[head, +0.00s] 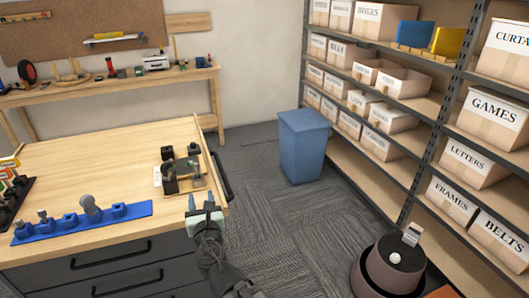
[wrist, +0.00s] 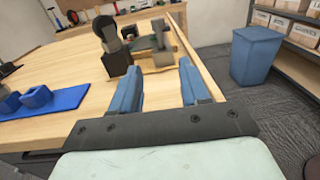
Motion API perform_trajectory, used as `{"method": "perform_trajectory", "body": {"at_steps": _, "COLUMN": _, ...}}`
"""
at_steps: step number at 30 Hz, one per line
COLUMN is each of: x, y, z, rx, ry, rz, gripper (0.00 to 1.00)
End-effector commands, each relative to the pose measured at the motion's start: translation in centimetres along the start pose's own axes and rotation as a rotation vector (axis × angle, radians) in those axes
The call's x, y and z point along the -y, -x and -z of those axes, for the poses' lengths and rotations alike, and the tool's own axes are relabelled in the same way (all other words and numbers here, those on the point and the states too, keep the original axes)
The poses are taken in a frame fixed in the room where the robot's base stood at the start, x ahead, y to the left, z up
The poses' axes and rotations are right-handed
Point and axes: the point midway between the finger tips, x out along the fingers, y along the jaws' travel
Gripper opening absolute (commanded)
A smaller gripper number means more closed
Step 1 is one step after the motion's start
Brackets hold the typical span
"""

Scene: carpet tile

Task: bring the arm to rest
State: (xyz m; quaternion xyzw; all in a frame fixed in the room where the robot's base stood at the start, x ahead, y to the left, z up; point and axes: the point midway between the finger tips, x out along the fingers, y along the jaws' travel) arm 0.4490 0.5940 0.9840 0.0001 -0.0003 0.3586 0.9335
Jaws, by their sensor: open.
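My gripper (head: 201,203) is at the right edge of the wooden workbench (head: 92,165), near its front corner. In the wrist view my gripper (wrist: 161,84) shows two blue fingers, spread apart with nothing between them. A small wooden tray (head: 194,187) with dark blocks on it lies on the bench beyond the fingers, apart from them. It also shows in the wrist view (wrist: 158,61).
A blue holder (head: 112,217) with several grey pieces lies along the bench's front. A blue bin (head: 303,145) stands on the carpet to the right, before shelves of labelled boxes (head: 492,117). A dark round stool-like object (head: 376,275) stands at lower right. Carpet between is clear.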

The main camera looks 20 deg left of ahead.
Motion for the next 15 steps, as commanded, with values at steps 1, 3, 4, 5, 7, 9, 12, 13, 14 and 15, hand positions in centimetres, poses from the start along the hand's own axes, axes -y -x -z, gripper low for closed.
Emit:
{"method": "perform_trajectory", "body": {"at_steps": 1, "x": 0.0, "y": 0.0, "z": 0.0, "rx": 0.000, "ry": 0.000, "rz": 0.000, "gripper": 0.45}}
{"method": "perform_trajectory", "body": {"at_steps": 3, "x": 0.1, "y": 0.0, "z": 0.0, "rx": 0.000, "ry": -0.001, "rz": 0.002, "gripper": 0.45}}
{"method": "perform_trajectory", "body": {"at_steps": 4, "x": 0.2, "y": -0.1, "z": 0.0, "rx": -0.001, "ry": -0.004, "rz": 0.005, "gripper": 0.45}}
{"method": "perform_trajectory", "body": {"at_steps": 5, "x": 0.5, "y": -0.1, "z": 0.1, "rx": -0.002, "ry": -0.009, "rz": 0.011, "gripper": 0.45}}
{"method": "perform_trajectory", "body": {"at_steps": 7, "x": 1.7, "y": -0.3, "z": 0.2, "rx": -0.008, "ry": -0.031, "rz": 0.039, "gripper": 0.45}}
{"method": "perform_trajectory", "body": {"at_steps": 9, "x": 3.6, "y": -0.6, "z": 0.6, "rx": -0.017, "ry": -0.068, "rz": 0.083, "gripper": 0.45}}
{"method": "perform_trajectory", "body": {"at_steps": 12, "x": 7.2, "y": -1.0, "z": 1.2, "rx": -0.033, "ry": -0.139, "rz": 0.168, "gripper": 0.45}}
{"method": "perform_trajectory", "body": {"at_steps": 13, "x": 8.4, "y": -1.0, "z": 1.5, "rx": -0.038, "ry": -0.162, "rz": 0.195, "gripper": 0.45}}
{"method": "perform_trajectory", "body": {"at_steps": 14, "x": 9.6, "y": -1.1, "z": 1.7, "rx": -0.043, "ry": -0.186, "rz": 0.224, "gripper": 0.45}}
{"method": "perform_trajectory", "body": {"at_steps": 15, "x": 11.1, "y": -1.1, "z": 2.1, "rx": -0.049, "ry": -0.217, "rz": 0.260, "gripper": 0.45}}
